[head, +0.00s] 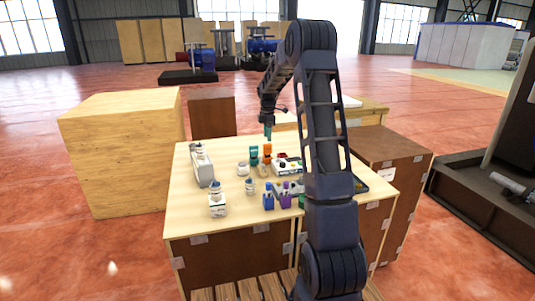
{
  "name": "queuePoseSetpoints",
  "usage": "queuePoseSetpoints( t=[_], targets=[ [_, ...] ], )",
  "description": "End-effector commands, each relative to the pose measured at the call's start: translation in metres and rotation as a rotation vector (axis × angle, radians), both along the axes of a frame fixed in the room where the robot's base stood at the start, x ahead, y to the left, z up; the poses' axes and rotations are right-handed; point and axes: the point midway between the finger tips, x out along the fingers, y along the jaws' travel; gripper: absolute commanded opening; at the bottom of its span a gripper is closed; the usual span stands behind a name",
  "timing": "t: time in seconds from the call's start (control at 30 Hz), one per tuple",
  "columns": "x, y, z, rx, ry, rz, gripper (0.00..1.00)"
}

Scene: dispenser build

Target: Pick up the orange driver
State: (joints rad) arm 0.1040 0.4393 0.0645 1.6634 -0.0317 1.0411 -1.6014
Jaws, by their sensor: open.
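An orange item (267,150), likely the orange driver, stands toward the back middle of the wooden work table (185,205). It is too small to make out its full shape. A teal item (254,151) stands just left of it. My gripper (268,136) is above the orange item, pointing down, with teal at its tip. It looks empty and apart from the item, but the exact gap is too small to tell. My own arm crosses the picture and hides the right part of the table top.
Blue (269,202) and purple (285,200) holders stand near the front middle. A white tray (290,172) lies right of the orange item. White bottles (217,207) and a pale box (203,170) are at left. A large wooden crate (125,155) stands left of the table.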

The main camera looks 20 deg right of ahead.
Motion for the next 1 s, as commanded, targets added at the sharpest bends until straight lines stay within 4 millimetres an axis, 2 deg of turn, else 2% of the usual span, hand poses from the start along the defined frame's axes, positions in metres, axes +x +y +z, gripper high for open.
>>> queuePoseSetpoints(
  t=[0.1, 0.37, 0.7, 0.97, 1.0],
  targets=[
    [0.0, 0.0, -0.018, 0.0, 0.001, 0.0, 0.43],
    [0.001, 0.0, -0.035, 0.0, 0.001, -0.001, 0.43],
    [0.003, 0.0, -0.077, 0.0, 0.001, -0.001, 0.43],
    [0.003, 0.0, -0.08, 0.0, -0.002, -0.001, 0.43],
    [0.003, 0.0, -0.08, 0.0, -0.002, -0.001, 0.37]
  ],
)
